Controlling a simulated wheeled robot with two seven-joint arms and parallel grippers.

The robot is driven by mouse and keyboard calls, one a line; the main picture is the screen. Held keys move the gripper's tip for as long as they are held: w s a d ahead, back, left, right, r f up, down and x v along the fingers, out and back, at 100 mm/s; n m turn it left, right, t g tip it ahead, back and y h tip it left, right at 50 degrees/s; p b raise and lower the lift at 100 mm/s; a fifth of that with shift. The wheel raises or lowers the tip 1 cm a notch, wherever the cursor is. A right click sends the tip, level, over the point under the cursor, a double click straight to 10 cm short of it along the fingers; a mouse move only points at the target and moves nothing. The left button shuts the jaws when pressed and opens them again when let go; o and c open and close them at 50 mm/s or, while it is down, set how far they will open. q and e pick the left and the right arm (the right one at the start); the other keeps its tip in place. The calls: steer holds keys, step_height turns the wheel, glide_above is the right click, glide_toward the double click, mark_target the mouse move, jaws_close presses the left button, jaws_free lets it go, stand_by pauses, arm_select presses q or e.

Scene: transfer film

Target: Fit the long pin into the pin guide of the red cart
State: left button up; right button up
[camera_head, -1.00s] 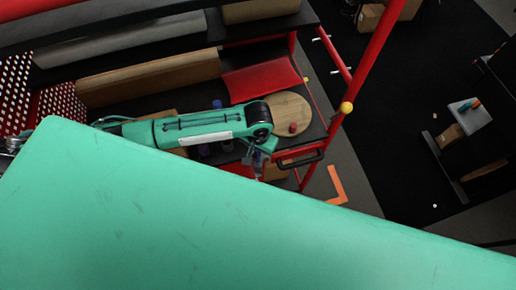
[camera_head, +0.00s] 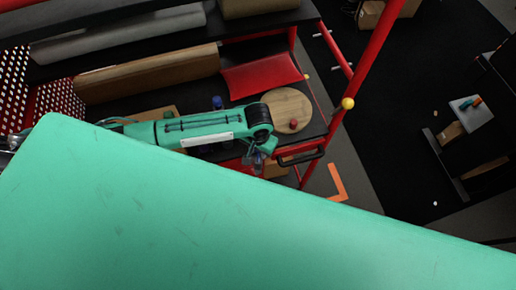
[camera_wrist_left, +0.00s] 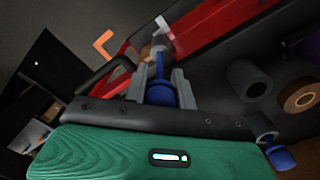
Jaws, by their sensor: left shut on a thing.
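My left gripper (camera_wrist_left: 160,88) is shut on the long pin (camera_wrist_left: 159,68), which has a blue handle and a grey shaft pointing away from the fingers. The red cart (camera_wrist_left: 206,28) lies beyond the pin, its red edge close to the pin's far end. I cannot make out the pin guide or whether the pin touches it. In the head view, my left gripper (camera_head: 260,154) is small at the cart's corner, near the black handle, and the pin cannot be made out. The cart's red post (camera_head: 366,75) stands to the right. My right gripper is in neither view.
A round wooden disc (camera_head: 278,104) with a red knob lies on the cart's dark shelf. A black handle (camera_head: 301,158) is at the corner. A grey cylinder (camera_wrist_left: 248,80), a brown roll (camera_wrist_left: 300,96) and another blue-handled piece (camera_wrist_left: 279,158) lie to the right.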

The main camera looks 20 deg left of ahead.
arm_select(q)
steer(key=shift+f+b, duration=0.3)
steer(key=shift+f, duration=0.6)
steer(key=o, duration=1.1)
steer(key=shift+c, duration=0.2)
step_height(320, 180, up, 13)
steer(key=b, duration=0.3)
steer(key=shift+f, duration=0.15)
steer(key=shift+r, duration=0.6)
